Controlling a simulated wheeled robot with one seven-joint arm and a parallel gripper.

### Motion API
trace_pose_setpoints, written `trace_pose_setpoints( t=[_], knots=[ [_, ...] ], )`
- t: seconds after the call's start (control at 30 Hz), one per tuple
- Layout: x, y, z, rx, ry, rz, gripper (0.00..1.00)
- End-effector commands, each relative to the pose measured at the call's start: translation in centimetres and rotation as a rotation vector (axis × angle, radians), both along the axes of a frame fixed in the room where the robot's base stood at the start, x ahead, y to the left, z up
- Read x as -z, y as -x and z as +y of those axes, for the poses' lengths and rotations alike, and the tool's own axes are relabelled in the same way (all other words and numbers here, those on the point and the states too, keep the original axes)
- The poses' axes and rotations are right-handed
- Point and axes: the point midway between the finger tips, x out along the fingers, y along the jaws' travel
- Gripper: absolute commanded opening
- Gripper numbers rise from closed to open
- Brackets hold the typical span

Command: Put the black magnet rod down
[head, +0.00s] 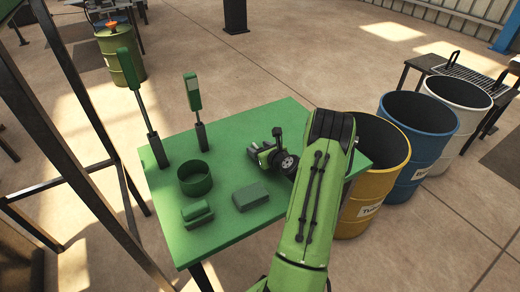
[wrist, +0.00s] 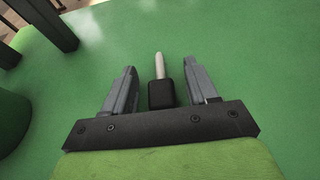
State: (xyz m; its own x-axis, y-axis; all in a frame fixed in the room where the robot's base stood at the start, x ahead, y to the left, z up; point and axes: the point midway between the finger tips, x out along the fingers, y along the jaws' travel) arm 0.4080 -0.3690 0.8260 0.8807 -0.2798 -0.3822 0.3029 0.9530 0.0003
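My gripper (head: 263,146) is low over the green table (head: 240,124), and its arm comes in from the front. In the wrist view, my gripper (wrist: 162,88) has its two grey fingers spread apart. Between them is the black magnet rod, with a black block end (wrist: 161,95) and a pale grey shaft (wrist: 159,65) pointing away. A gap shows on each side of the black block, so neither finger touches it. It appears to be at the tabletop, but its underside is hidden. In the head view I cannot make the rod out clearly beside the gripper.
Two upright green-and-black tools (head: 195,105) stand at the table's back left. A round green container (head: 195,178) and two green blocks (head: 250,196) are at the front left. Yellow (head: 375,190), blue (head: 415,150) and white (head: 465,120) barrels stand right of the table.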

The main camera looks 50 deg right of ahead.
Motion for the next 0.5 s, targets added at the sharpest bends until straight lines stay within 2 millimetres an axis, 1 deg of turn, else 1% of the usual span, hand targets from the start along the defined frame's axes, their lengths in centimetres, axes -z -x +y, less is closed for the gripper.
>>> trace_pose_setpoints(
  t=[0.13, 0.17, 0.23, 0.3, 0.5],
  knots=[
    [-0.3, 0.0, 0.0, 0.0, 0.001, 0.0, 0.58],
    [-0.6, 0.0, 0.0, 0.0, 0.001, 0.0, 0.58],
    [-1.8, -0.1, 0.0, -0.002, 0.003, 0.0, 0.58],
    [-2.0, 1.8, 0.4, 0.005, -0.005, 0.003, 0.58],
    [-4.2, 6.8, 2.0, 0.007, -0.004, 0.002, 0.58]
  ],
)
